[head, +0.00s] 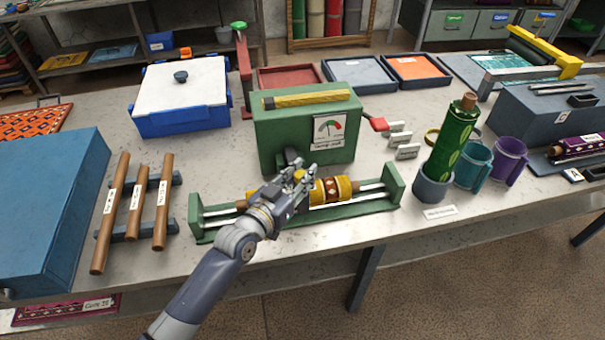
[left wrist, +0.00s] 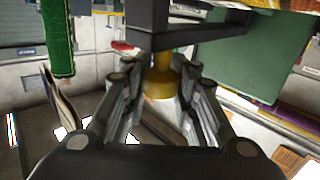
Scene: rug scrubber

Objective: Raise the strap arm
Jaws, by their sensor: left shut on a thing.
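A green box with a dial gauge (head: 307,131) stands mid-table. A dark arm (head: 290,157) juts from its front, likely the strap arm; it also shows as a dark bar in the left wrist view (left wrist: 190,38). Below the bar is a yellow knob (left wrist: 160,78). My left gripper (head: 297,184) is shut on this knob, its fingers on either side; the fingers also show in the left wrist view (left wrist: 163,100). A yellow and brown roll (head: 332,190) lies in a green cradle (head: 393,183) just beneath, partly hidden by my gripper. My right gripper is not in view.
Three brown rods (head: 133,200) lie on a rack at left, beside a big blue box (head: 45,210). A green roll (head: 452,140) stands in a grey cup at right, near a teal mug (head: 473,166) and purple mug (head: 508,160). The front table strip is mostly clear.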

